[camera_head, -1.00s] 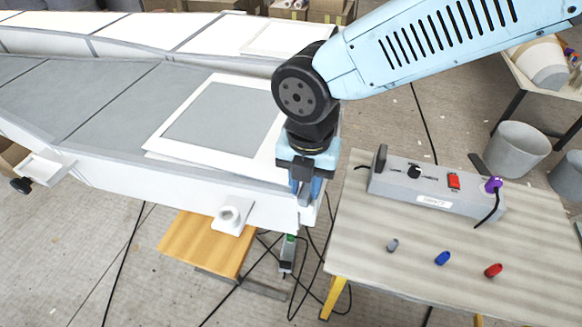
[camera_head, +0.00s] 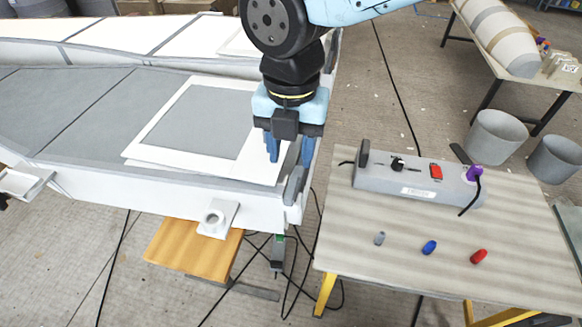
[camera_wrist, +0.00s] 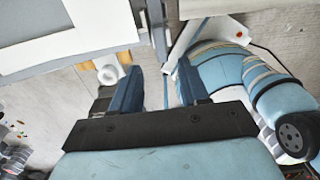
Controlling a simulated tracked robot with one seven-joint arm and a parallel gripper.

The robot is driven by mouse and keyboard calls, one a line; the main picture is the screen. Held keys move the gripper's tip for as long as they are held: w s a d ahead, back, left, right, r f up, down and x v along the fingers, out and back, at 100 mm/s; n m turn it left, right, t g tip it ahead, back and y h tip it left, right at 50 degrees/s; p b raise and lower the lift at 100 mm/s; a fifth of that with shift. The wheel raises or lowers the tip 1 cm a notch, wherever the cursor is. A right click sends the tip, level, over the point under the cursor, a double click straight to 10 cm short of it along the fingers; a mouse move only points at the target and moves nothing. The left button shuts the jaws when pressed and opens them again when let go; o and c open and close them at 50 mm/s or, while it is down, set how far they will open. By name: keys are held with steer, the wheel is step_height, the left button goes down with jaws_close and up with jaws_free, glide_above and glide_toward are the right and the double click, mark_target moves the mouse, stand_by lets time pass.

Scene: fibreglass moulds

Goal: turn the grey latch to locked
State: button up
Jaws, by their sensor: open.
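A grey latch (camera_head: 294,186) sits at the near right corner of the long white and grey mould (camera_head: 120,188). In the head view its elongated handle stands nearly upright, leaning slightly. My gripper (camera_head: 289,153) is open and empty, with its two blue fingers pointing down just above the latch and the mould's corner. A gap shows between the fingers and the latch. In the wrist view the fingers (camera_wrist: 154,75) are spread, and a grey part (camera_wrist: 156,28) that looks like the latch lies beyond them at the mould's edge. No lock marking is legible.
A white-framed grey panel (camera_head: 195,115) lies on the mould. A table (camera_head: 340,225) at the right carries a grey control box (camera_head: 400,187) and several small coloured pegs. A wooden stool (camera_head: 190,247) stands below the mould, with cables on the floor. Grey bins (camera_head: 495,135) stand behind the table.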

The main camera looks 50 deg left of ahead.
steer(key=shift+r, duration=2.6)
steer(key=w+d+r+m+t, duration=0.2)
steer(key=w+d+m+t, duration=0.1)
steer(key=w+d+m, duration=1.9)
steer(key=s+d+r+m+t, duration=0.1)
steer(key=d+m, duration=0.9)
steer(key=d, duration=0.4)
steer(key=d+r+m+t, duration=0.1)
steer(key=d+r+m, duration=0.1)
steer(key=d+m, duration=0.9)
steer(key=d, duration=0.4)
steer(key=shift+s+d+t, duration=0.15)
steer(key=shift+s+t, duration=0.15)
steer(key=shift+s, duration=0.1)
